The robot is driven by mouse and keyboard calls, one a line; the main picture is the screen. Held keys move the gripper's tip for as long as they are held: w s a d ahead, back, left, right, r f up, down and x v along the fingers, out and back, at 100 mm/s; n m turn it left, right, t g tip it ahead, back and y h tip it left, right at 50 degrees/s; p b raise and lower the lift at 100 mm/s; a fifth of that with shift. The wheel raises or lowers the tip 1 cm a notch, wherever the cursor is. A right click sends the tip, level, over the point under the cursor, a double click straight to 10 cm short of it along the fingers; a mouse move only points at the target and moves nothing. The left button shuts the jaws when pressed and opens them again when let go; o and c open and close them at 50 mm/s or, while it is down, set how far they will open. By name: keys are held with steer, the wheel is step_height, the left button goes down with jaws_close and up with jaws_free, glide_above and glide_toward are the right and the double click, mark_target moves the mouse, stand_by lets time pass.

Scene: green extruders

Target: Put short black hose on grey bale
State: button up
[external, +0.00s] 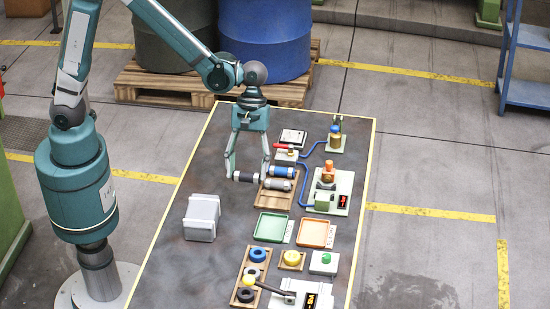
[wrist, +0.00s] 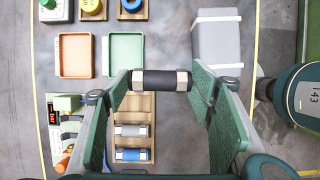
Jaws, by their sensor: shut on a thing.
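My gripper (external: 246,178) is shut on the short black hose (external: 243,176), a dark cylinder with pale metal ends. In the wrist view the hose (wrist: 161,80) lies crosswise between the fingers of my gripper (wrist: 160,82). The hose appears held above the left edge of the wooden rack. The grey bale (external: 202,218) is a grey block with bands, standing on the left part of the table. In the wrist view the bale (wrist: 218,40) is at the upper right, apart from the hose.
The wooden rack (external: 272,200) holds a blue hose (external: 281,171) and a grey hose (external: 279,184). A green tray (external: 271,227) and an orange tray (external: 317,233) lie nearby. A machine (external: 328,193) stands at the right. The table between rack and bale is clear.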

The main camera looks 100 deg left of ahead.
steer(key=s+d+r+p, duration=0.1)
steer(key=s+d+r, duration=0.2)
steer(key=s+d, duration=0.5)
steer(key=s, duration=0.5)
steer(key=shift+d+r+p, duration=0.15)
steer(key=shift+r+p, duration=0.05)
steer(key=shift+p, duration=0.1)
steer(key=shift+s+f, duration=0.1)
steer(key=b, duration=0.1)
glide_toward(200, 213)
steer(key=shift+d+f, duration=0.15)
steer(key=shift+d, duration=0.7)
steer(key=shift+f+b, duration=0.4)
steer(key=shift+f, duration=1.65)
steer(key=shift+f, duration=0.15)
steer(key=o, duration=0.5)
steer(key=shift+f, duration=0.1)
steer(key=shift+c, duration=0.2)
steer(key=o, duration=0.4)
